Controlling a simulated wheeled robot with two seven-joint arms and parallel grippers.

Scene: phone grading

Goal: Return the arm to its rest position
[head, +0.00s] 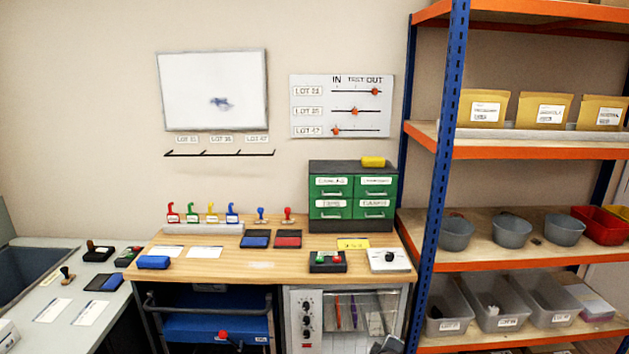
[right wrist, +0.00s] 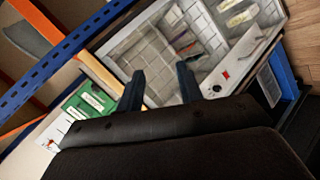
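My right gripper (right wrist: 160,86) shows in the right wrist view with its two dark fingers apart and nothing between them. Beyond the fingers is the glass-fronted cabinet (right wrist: 222,82) with a tiled inside, under the workbench. In the head view a dark grey piece at the bottom edge, in front of this cabinet (head: 301,330), seems to be part of my right arm. My left gripper shows in neither view.
The wooden workbench (head: 282,268) carries stamps, ink pads and a green drawer unit (head: 353,197). An orange and blue shelf rack (head: 433,165) stands at the right with grey bins. A grey side table (head: 58,318) is at the left.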

